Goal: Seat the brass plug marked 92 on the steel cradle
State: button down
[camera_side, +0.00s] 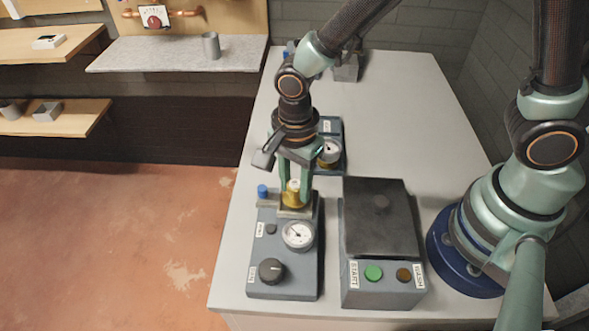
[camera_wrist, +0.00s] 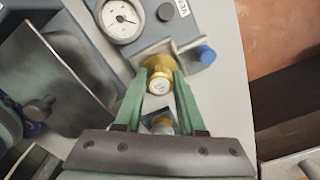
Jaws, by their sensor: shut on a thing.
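The brass plug (camera_side: 294,197), with a pale cap, is between the fingers of my gripper (camera_side: 295,187), which is shut on it. In the wrist view the plug (camera_wrist: 156,66) shows between the green fingertips (camera_wrist: 160,78); the mark on its cap is too small to read surely. The plug is upright at the steel cradle (camera_side: 308,211), a plate at the back of the front grey gauge unit. The cradle also shows in the wrist view (camera_wrist: 183,46). The plug appears to touch it, but its underside is hidden, so I cannot tell whether it is fully down.
The front gauge unit (camera_side: 283,271) carries a dial, a black knob and a blue cap (camera_side: 262,190). A dark-lidded box (camera_side: 381,222) with green and brown buttons stands to its right. Another gauge unit (camera_side: 329,157) stands close behind my gripper. The bench (camera_side: 410,95) is clear at back right.

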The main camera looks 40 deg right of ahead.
aim_at(296, 184)
jog(key=shift+f, duration=0.45)
jog(key=shift+c, duration=2.1)
grip_release()
notch_tip(296, 184, up, 12)
jog(key=d+r+n+t, duration=0.2)
jog(key=d+r+n, duration=0.2)
jog(key=d+n, duration=0.3)
jog(key=d+r+n+t, duration=0.3)
jog(key=d+n, duration=0.5)
jog(key=d, duration=0.3)
jog(key=shift+s+d+r+n+t, duration=0.25)
jog(key=shift+r+n+t, duration=0.05)
jog(key=shift+r, duration=0.2)
